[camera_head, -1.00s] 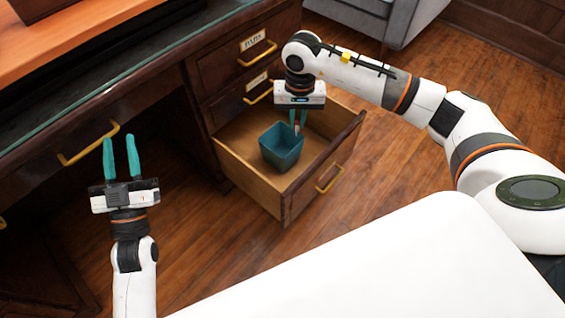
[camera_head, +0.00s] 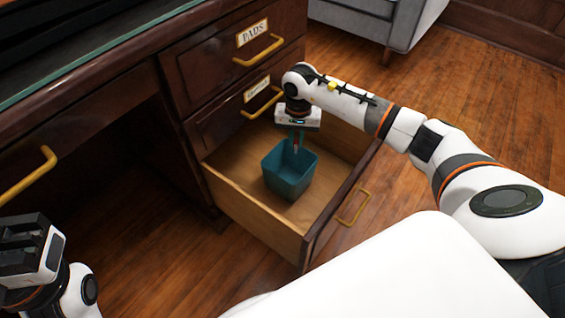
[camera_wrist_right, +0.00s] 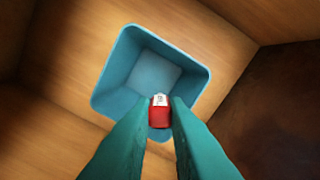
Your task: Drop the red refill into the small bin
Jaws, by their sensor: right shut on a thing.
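The small teal bin (camera_head: 287,182) stands in the open wooden drawer, and its open top also shows in the right wrist view (camera_wrist_right: 112,75). My right gripper (camera_head: 296,140) points down over the bin. In the right wrist view its teal fingers (camera_wrist_right: 160,103) are shut on the red refill (camera_wrist_right: 159,117), which has a white end. The refill is seen against the near rim of the bin in that view; its exact height above the bin is unclear. My left gripper (camera_head: 32,250) is at the lower left edge, and its fingers cannot be made out.
The open drawer (camera_head: 250,218) has bare floor around the bin and a brass handle on its front. Closed drawers with brass handles are above it, one labelled PADS (camera_head: 252,33). A grey armchair (camera_head: 385,18) stands behind on the wood floor.

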